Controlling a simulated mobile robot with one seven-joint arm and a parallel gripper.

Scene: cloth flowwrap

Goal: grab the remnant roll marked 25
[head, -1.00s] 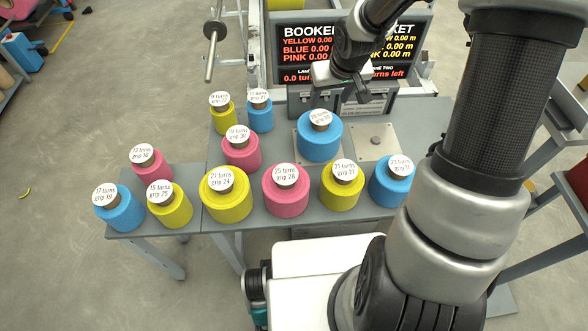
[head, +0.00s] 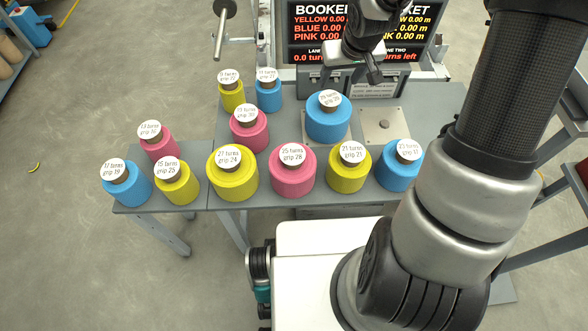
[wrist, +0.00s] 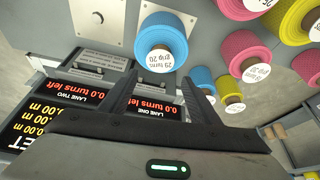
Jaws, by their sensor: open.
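The pink roll (head: 292,175) labelled "25 turns, grip 28" stands upright in the front row of the grey table, between a yellow roll (head: 232,177) and another yellow roll (head: 348,173). In the wrist view a pink roll (wrist: 240,8) cut off by the top edge appears to be it. A smaller yellow roll (head: 179,188) at the left reads "15 turns, grip 25". My gripper (head: 374,72) is open and empty, behind the blue roll (head: 327,124) on a plate. In the wrist view its fingers (wrist: 158,98) point toward that blue roll (wrist: 163,32), apart from it.
Other blue, pink and yellow rolls stand close around, including a blue roll (head: 398,170) near my arm and a pink roll (head: 249,133) behind. A bare plate (head: 382,128) lies on the right. A sign screen (head: 318,38) and a metal rod (head: 220,38) stand at the back.

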